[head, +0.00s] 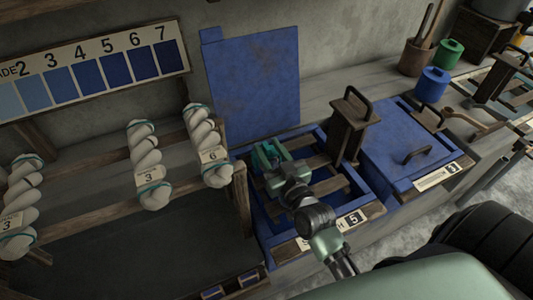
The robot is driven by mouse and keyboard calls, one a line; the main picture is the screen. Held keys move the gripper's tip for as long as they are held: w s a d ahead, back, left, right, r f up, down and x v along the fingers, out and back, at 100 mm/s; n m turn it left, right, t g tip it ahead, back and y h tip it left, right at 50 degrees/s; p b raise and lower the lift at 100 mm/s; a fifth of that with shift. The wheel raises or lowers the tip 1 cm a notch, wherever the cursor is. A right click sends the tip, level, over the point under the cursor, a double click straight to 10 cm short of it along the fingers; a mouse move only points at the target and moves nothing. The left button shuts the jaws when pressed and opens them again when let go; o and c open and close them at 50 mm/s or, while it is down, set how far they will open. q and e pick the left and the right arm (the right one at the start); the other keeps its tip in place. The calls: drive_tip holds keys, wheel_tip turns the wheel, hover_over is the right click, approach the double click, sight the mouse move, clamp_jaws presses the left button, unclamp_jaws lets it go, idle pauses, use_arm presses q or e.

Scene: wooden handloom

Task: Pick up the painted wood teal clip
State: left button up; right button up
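My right gripper (273,163) is over the open blue vat (262,222) labelled 5, at the end of an arm that comes up from the lower right. Teal-green parts show at its tip, near wooden slats across the vat. I cannot tell whether these are its fingers or the teal clip, nor whether the fingers are open or shut. No separate teal clip can be made out clearly. My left gripper is not in view.
A blue lid (255,85) stands upright behind the vat. A wooden block with a handle (349,125) rises at its right, beside a closed blue vat (400,150). Twisted white skeins (145,160) with teal bands hang on a rack at left. Green and blue spools (432,85) stand at the back right.

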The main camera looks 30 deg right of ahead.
clamp_jaws()
drive_tip(key=shift+s, duration=0.1)
